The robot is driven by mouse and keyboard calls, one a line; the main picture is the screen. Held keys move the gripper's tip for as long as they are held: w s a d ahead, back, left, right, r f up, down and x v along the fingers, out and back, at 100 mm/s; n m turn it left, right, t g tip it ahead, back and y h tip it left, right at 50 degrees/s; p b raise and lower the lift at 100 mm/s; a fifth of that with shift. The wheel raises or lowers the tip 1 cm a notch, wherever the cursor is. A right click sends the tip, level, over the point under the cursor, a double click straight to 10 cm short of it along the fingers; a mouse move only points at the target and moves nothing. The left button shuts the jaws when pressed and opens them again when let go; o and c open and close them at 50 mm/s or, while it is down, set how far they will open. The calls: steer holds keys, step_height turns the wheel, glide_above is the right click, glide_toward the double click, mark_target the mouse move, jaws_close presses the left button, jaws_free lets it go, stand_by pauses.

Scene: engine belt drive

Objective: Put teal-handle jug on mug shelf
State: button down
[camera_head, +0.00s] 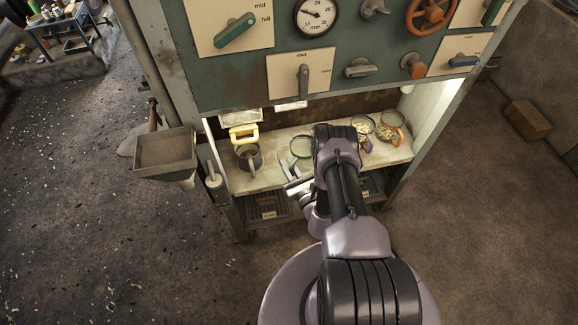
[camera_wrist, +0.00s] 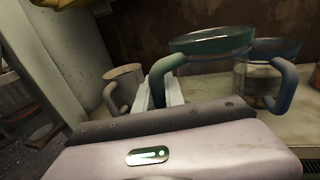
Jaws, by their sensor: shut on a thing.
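The teal-handle jug (camera_wrist: 215,66) is clear glass with a teal rim and handle, and looks upright in the wrist view. Its rim also shows in the head view (camera_head: 300,147), left of my arm. My gripper (camera_wrist: 167,93) is shut on its handle; the fingertips are pale and partly covered by the handle. The jug's base is hidden behind my gripper body, so I cannot tell if it touches the surface. A pale shelf (camera_head: 268,179) under the green panel carries several mugs and jugs; I cannot tell whether it is the mug shelf.
A blue-handle jug (camera_wrist: 262,78) stands close behind the held jug at right. A beige-handle mug (camera_wrist: 124,84) is at left. In the head view, a yellow-handle jug (camera_head: 244,136) and an orange-handle jug (camera_head: 393,119) stand on the shelf. A hopper (camera_head: 166,150) juts out left.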

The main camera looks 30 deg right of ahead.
steer(key=w+b, duration=0.1)
steer(key=w, duration=0.1)
steer(key=w+d, duration=0.1)
steer(key=w, duration=0.1)
steer(key=shift+d+f+b, duration=0.2)
steer(key=shift+b, duration=0.15)
steer(key=f+b, duration=0.3)
steer(key=shift+w+d+f, duration=0.1)
steer(key=shift+w+f, duration=0.2)
steer(key=shift+f, duration=0.05)
steer(key=shift+r, duration=0.2)
steer(key=shift+f, duration=0.1)
steer(key=c, duration=1.4)
jaws_free()
